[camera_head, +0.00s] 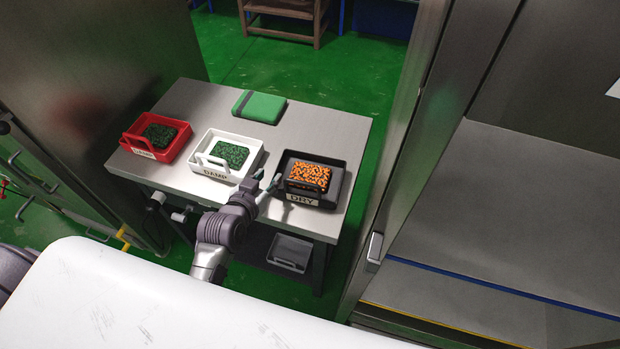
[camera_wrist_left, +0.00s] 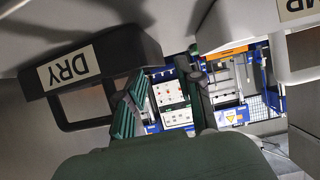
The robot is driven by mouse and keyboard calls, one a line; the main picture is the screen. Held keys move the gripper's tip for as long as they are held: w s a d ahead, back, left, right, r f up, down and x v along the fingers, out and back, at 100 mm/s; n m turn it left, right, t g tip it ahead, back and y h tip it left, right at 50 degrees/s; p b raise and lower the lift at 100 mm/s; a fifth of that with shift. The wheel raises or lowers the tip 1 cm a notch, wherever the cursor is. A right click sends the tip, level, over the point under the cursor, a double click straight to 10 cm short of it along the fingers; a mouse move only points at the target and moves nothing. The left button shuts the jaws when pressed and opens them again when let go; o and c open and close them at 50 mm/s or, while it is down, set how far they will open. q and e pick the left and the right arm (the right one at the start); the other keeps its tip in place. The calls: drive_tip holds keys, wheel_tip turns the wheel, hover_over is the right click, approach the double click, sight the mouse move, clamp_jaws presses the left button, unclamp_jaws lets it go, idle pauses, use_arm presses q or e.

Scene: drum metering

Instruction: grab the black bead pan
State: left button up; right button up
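The black bead pan (camera_head: 337,185), labelled DRY, sits at the right end of the metal table with orange and black beads (camera_head: 309,177) in it. In the left wrist view, the pan (camera_wrist_left: 130,50) and its loop handle (camera_wrist_left: 62,115) show at left, tilted in the picture. My left gripper (camera_head: 268,181) is just left of the pan's front corner. Its two green-padded fingers (camera_wrist_left: 160,103) are apart with nothing between them; one is close to the handle, and I cannot tell whether they touch. My right gripper is not in view.
A white pan (camera_head: 204,145) labelled DAMP and a red pan (camera_head: 133,140) stand left on the table (camera_head: 330,122), both with dark green contents. A green box (camera_head: 262,107) lies behind. A dark tray (camera_head: 291,249) sits on the lower shelf. A metal cabinet (camera_head: 400,150) rises at right.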

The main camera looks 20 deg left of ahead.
sight(278, 166)
use_arm(q)
drive_tip(key=x, duration=0.6)
drive_tip(key=shift+w+d+r, duration=0.15)
drive_tip(key=shift+w, duration=0.25)
clamp_jaws()
drive_tip(key=shift+r, duration=0.1)
